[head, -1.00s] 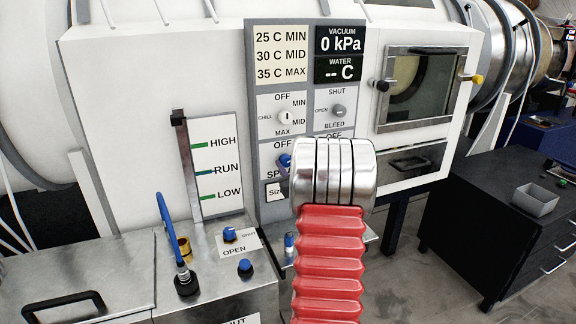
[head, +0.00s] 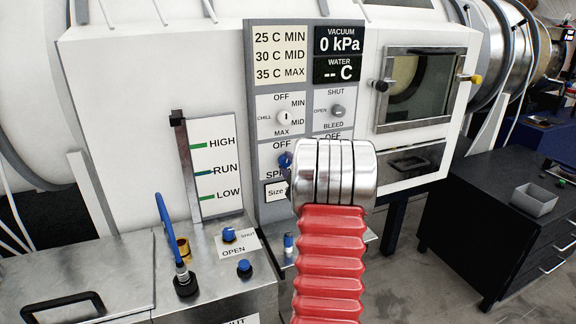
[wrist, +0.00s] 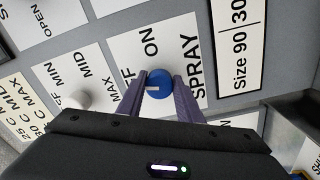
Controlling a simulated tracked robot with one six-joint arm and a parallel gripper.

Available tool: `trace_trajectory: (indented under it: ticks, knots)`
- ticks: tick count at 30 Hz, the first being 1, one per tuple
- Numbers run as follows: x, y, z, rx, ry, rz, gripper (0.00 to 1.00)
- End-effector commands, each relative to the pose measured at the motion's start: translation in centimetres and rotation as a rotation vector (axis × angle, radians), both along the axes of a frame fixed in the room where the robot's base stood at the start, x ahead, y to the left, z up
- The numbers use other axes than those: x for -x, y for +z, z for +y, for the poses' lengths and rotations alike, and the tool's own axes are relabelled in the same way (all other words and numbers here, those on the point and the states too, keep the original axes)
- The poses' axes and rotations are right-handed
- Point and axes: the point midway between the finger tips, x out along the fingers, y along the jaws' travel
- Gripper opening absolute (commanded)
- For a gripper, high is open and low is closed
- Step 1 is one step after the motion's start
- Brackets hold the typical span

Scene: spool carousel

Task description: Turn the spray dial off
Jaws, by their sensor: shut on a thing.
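The spray dial is a round blue knob (wrist: 160,85) with a white pointer mark, on a white label reading ON, SPRAY and a partly covered OFF in the wrist view. In that view the pointer mark lies toward the left, near the partly hidden OFF. My gripper (wrist: 160,92) has its two purple fingers on either side of the knob, shut on it. In the head view, part of the blue knob (head: 285,161) shows left of my arm's silver wrist. The arm hides most of the spray label and my fingers there.
The chill dial (head: 284,117) and the shut/bleed dial (head: 338,110) sit above on the same grey panel. A blue lever (head: 168,228) and blue knobs (head: 229,234) stand on the metal bench at left. A black cabinet (head: 490,225) stands at right.

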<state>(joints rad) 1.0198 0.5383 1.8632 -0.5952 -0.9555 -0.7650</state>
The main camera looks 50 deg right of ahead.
Motion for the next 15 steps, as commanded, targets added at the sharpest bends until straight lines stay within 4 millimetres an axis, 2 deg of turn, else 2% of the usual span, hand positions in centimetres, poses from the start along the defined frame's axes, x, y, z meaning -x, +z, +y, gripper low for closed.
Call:
trace_trajectory:
  ticks: [6,15]
  knots:
    - [0.03,-0.26,0.08,0.131,0.002,0.084,0.1]
    - [0.02,-0.31,0.1,0.222,0.002,0.14,0.1]
